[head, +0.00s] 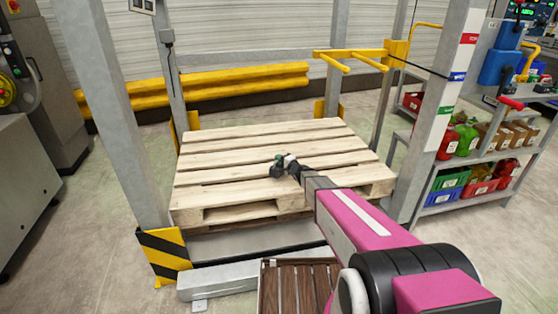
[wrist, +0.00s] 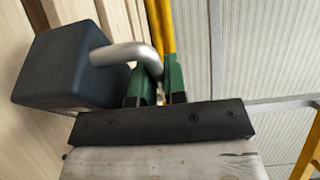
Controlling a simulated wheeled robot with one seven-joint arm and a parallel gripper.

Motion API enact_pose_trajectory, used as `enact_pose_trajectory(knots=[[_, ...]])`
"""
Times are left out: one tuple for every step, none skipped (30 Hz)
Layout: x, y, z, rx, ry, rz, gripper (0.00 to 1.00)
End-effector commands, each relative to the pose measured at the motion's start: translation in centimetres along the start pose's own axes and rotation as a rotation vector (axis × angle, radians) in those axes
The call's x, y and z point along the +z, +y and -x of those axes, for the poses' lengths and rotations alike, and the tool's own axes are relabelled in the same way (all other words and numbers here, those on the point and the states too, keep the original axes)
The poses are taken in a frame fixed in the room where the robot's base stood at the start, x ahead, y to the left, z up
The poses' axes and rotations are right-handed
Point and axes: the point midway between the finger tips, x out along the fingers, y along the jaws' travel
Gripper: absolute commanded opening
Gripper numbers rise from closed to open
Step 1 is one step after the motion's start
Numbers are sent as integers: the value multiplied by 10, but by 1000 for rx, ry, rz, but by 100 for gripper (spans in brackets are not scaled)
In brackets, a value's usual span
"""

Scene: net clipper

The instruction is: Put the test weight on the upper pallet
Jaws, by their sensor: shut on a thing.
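The test weight (wrist: 65,68) is a dark blue-grey block with a bent metal handle (wrist: 125,53), seen at the left of the wrist view. My gripper (wrist: 158,82) has green fingertips and is shut on this handle. The upper pallet (head: 210,163) is pale slatted wood in the middle of the head view. In that view my gripper (head: 280,161) is over the middle of this pallet, and the weight looks small and dark there. Pale boards show behind the weight in the wrist view. I cannot tell whether the weight touches the boards.
Grey posts stand around the pallet, the front left one with a black-and-yellow guard (head: 164,256). A yellow bracket (head: 352,58) is at the back right. A shelf with coloured bins (head: 447,183) stands right. A dark slatted wooden surface (head: 296,288) is low in front.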

Motion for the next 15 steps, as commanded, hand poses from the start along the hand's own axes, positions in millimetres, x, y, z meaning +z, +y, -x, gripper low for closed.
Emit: enact_pose_trajectory(knots=[[0,2,0,-5,-2,-3,0],[0,5,0,-5,-1,-3,0],[0,9,0,-5,-1,-3,0],[0,12,0,-5,-1,-3,0],[0,16,0,-5,-1,-3,0],[0,20,-1,-5,-2,-2,0],[0,24,-1,-5,-2,-2,0],[0,27,-1,-5,-2,-2,0],[0,30,0,-5,-2,-2,0],[0,32,0,-6,-2,-2,0],[0,33,0,-6,-2,-2,0],[0,34,0,-6,-2,-2,0],[0,34,0,-6,-2,-1,0],[0,34,0,-7,-2,-1,0],[0,33,0,-7,-2,-1,0]])
